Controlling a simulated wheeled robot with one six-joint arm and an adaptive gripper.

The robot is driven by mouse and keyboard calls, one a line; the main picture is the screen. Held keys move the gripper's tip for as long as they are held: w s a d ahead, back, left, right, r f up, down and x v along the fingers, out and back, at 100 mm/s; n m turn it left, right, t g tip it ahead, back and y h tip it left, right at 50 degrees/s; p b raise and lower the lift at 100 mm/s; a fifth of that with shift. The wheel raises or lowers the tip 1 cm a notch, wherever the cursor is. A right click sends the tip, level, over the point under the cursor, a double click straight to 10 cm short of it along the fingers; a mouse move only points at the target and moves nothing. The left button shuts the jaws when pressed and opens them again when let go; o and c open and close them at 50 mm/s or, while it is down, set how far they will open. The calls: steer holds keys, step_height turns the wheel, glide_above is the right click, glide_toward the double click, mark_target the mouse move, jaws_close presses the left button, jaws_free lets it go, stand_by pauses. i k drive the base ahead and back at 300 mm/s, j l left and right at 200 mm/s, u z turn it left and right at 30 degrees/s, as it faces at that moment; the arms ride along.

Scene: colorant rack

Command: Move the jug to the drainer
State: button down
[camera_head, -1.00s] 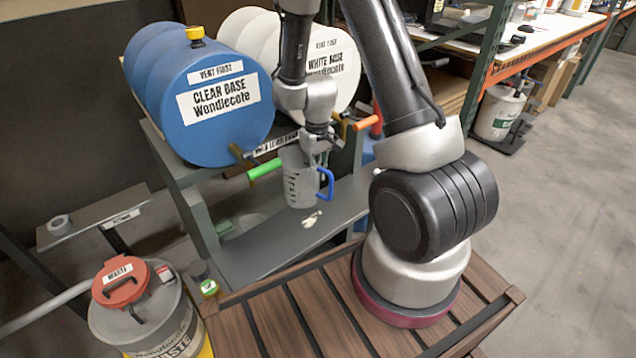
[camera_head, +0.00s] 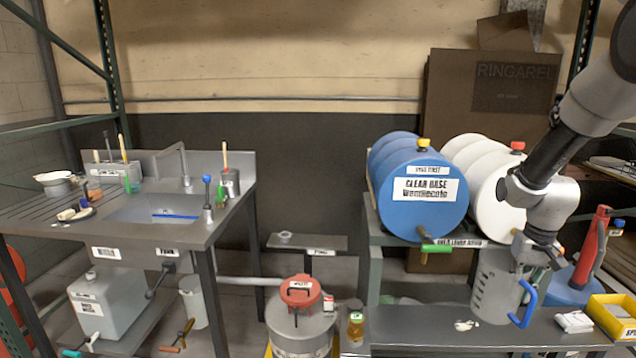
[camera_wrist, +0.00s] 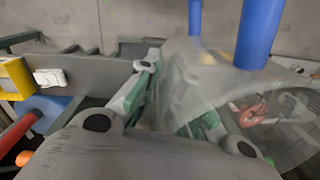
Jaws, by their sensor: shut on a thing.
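The jug (camera_head: 492,287) is a translucent grey measuring jug with a blue handle, at the right in the head view, upright. My gripper (camera_head: 530,258) is shut on the jug near its rim and holds it in front of the drum rack. In the wrist view the jug (camera_wrist: 205,85) fills the middle and right, close to my gripper (camera_wrist: 165,120). The drainer (camera_head: 45,212) is the ribbed left part of the steel sink unit, at the far left in the head view, well away from my gripper.
A waste bin (camera_head: 300,330) with a red lid stands between rack and sink. A yellow bin (camera_head: 612,316) is at the right.

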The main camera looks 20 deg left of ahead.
mark_target(34, 220)
steer(key=k+u, duration=0.15)
steer(key=u, duration=1.25)
steer(key=i+j+u, duration=0.25)
steer(key=i+j, duration=0.35)
steer(key=i+j+u, duration=0.2)
steer(key=i+j, duration=0.35)
steer(key=i, duration=0.15)
